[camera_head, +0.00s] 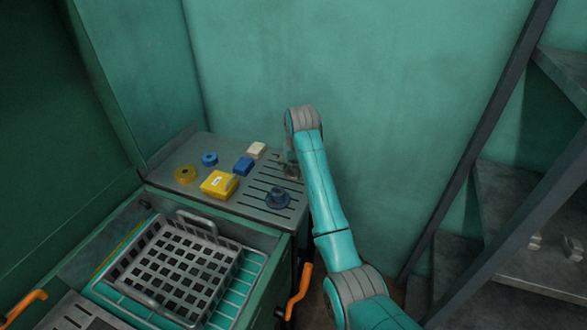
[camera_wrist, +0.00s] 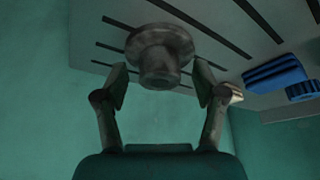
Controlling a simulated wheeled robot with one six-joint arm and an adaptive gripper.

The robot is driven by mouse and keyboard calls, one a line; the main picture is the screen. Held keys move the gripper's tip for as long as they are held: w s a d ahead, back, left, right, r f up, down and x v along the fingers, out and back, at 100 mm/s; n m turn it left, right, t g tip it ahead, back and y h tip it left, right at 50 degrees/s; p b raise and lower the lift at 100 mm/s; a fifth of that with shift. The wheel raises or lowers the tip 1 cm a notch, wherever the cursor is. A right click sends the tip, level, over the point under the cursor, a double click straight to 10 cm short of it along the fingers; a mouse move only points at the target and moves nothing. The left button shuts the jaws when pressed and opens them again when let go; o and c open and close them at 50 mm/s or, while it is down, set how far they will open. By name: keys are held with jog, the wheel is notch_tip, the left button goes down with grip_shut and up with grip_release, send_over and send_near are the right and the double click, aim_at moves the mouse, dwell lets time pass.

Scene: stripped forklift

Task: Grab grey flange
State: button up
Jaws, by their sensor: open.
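The grey flange (camera_wrist: 160,50) stands on the slotted grey worktop, with its round wide base against the surface and its narrower neck toward my gripper. My gripper (camera_wrist: 161,82) is open, with one finger on each side of the flange's neck; whether they touch it I cannot tell. In the head view the grey flange (camera_head: 289,170) is at the worktop's back right, below the end of my arm, which partly hides it.
A dark blue flange (camera_head: 278,198) stands nearby on the worktop (camera_head: 252,205). A grey basket (camera_head: 187,270) sits in front. A green wall rises behind.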

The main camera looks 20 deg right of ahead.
jog(key=shift+f, duration=0.1)
grip_shut()
dwell(0.3)
